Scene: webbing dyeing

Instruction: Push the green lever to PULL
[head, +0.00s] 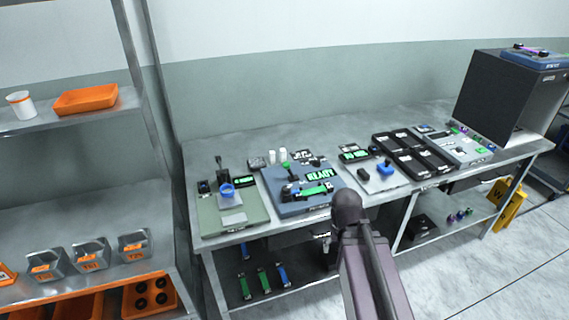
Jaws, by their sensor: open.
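A blue panel unit (278,203) lies on the metal workbench, with a lit green READY display (320,174) on it. I cannot tell whether this green piece is the lever's grip. A green strip (314,190) lies across the panel's front part. No PULL marking is readable. My arm rises from the bottom to a dark rounded joint in front of the bench. I cannot make out my gripper's fingers.
Left of the panel is a pale green unit (249,216) with a blue round piece (227,190). To its right are a grey unit with a blue knob (385,169), black trays (424,162) and a dark cabinet (500,95). A shelf rack (70,196) stands at left.

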